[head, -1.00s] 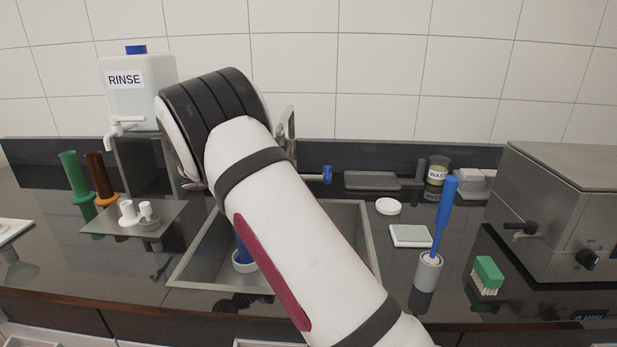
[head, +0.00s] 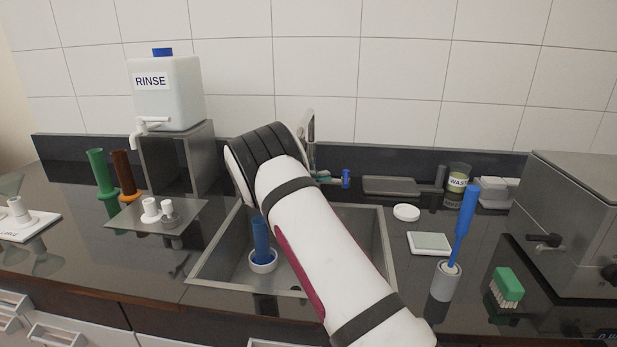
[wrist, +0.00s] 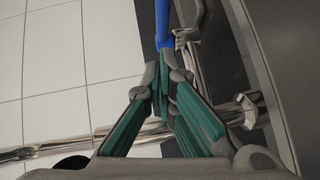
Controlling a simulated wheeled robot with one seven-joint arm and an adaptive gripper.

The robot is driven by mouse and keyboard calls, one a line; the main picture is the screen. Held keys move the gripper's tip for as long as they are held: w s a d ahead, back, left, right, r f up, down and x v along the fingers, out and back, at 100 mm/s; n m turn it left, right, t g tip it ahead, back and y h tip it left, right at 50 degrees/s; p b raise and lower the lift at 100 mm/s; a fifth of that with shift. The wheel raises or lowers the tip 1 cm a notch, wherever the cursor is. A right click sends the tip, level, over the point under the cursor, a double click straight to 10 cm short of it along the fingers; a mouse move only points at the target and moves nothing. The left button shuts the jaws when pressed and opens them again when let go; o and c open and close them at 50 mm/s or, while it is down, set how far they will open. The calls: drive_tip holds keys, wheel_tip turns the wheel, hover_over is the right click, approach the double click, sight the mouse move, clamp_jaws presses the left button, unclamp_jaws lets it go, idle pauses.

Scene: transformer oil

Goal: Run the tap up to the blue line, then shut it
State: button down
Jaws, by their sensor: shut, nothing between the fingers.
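The tap stands behind the sink (head: 384,225). Its chrome neck (head: 311,128) shows past my arm in the head view, with its blue lever (head: 346,178) to the right. My gripper (head: 325,177) is mostly hidden behind my arm; a bit of teal finger shows just left of the lever. In the wrist view my gripper (wrist: 164,85) is shut and empty, its tips close to the blue lever (wrist: 162,25); I cannot tell whether they touch. A blue cylinder (head: 261,240) with a white base stands upright in the sink. No blue line or running water is visible.
A RINSE carboy (head: 180,95) sits on a metal stand at the left, with green (head: 97,170) and brown cylinders (head: 126,175) beside it. Right of the sink are a blue-handled brush (head: 465,220) in its holder, a green brush (head: 507,285) and a metal box (head: 580,215).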

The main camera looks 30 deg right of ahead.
sight(345, 175)
drive_tip(key=shift+s+d+f+p, duration=0.15)
drive_tip(key=shift+s+d+p, duration=0.2)
drive_tip(key=shift+s+d, duration=0.75)
drive_tip(key=shift+w+d, duration=0.1)
drive_tip(key=shift+w, duration=0.05)
drive_tip(key=shift+s+d+n+t+p, duration=0.1)
drive_tip(key=shift+s+n+t+p, duration=0.2)
drive_tip(key=shift+t+p, duration=0.3)
